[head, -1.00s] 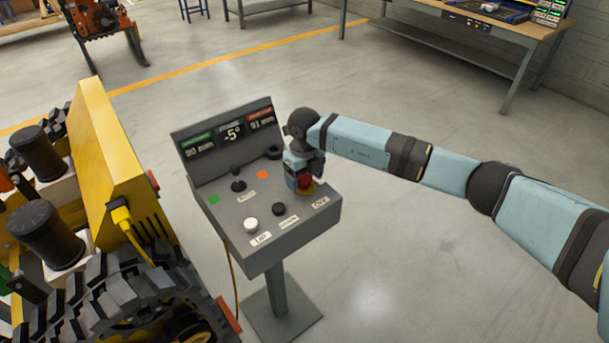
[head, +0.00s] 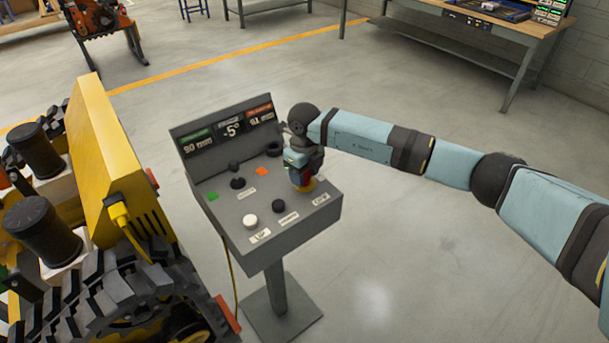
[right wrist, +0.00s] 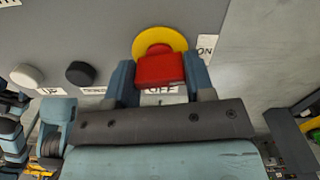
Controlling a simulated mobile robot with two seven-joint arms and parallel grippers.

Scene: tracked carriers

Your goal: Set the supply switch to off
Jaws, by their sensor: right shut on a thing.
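The supply switch is a red handle (right wrist: 160,70) on a yellow round plate (right wrist: 160,38), on the sloped top of a grey control console (head: 262,258). In the right wrist view the red handle points at the label OFF; the label ON is to the right of the plate. My right gripper (right wrist: 161,80) has one finger on each side of the red handle and is shut on it. My left gripper is not in view.
A white button (head: 250,221), a black button (head: 278,206) and a black lever (head: 237,182) sit on the console. Three displays (head: 230,127) stand at its back. A yellow tracked machine (head: 110,150) stands close on the left. The floor to the right is clear.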

